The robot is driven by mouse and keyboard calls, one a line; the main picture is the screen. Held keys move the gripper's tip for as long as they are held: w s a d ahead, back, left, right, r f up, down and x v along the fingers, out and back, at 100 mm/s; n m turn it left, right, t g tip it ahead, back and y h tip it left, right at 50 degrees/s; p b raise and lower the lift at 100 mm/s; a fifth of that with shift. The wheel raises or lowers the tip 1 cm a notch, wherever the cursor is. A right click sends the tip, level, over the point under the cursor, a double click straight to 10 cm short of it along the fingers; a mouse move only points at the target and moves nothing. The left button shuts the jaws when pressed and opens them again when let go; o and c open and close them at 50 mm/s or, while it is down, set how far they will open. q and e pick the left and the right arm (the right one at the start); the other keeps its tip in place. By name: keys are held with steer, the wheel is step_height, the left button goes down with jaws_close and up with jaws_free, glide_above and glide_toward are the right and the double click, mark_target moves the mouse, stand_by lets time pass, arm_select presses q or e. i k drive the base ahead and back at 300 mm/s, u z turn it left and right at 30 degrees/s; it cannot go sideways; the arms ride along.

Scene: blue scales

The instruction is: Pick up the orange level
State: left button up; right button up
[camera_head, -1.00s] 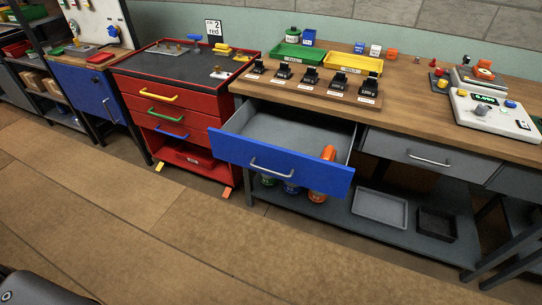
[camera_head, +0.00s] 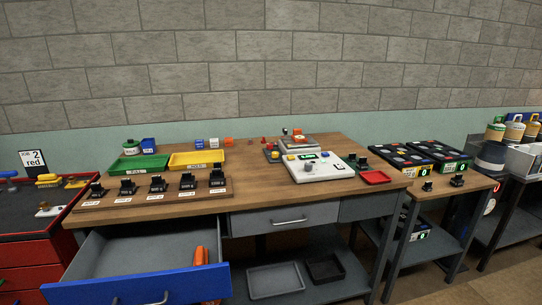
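An orange elongated object (camera_head: 201,257), likely the orange level, lies inside the open drawer (camera_head: 115,252) near its right end. The blue drawer front (camera_head: 140,288) hides its lower part, so its full shape cannot be told. A small orange block (camera_head: 228,142) stands at the back of the wooden bench. Neither of my grippers is in view.
The wooden bench (camera_head: 250,185) carries a wooden rack of black devices (camera_head: 158,189), green (camera_head: 138,166) and yellow (camera_head: 196,160) trays, and a scale (camera_head: 318,168). The open drawer juts out in front. A red cabinet (camera_head: 30,252) stands at left.

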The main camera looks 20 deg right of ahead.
mark_target(297, 137)
steer(key=z, duration=0.45)
steer(key=k, duration=0.6)
steer(key=z, duration=1.5)
steer(key=i, duration=1.1)
steer(key=z, duration=0.75)
steer(key=i, duration=1.4)
steer(key=u, duration=0.7)
steer(key=i, duration=0.95)
steer(key=u, duration=0.85)
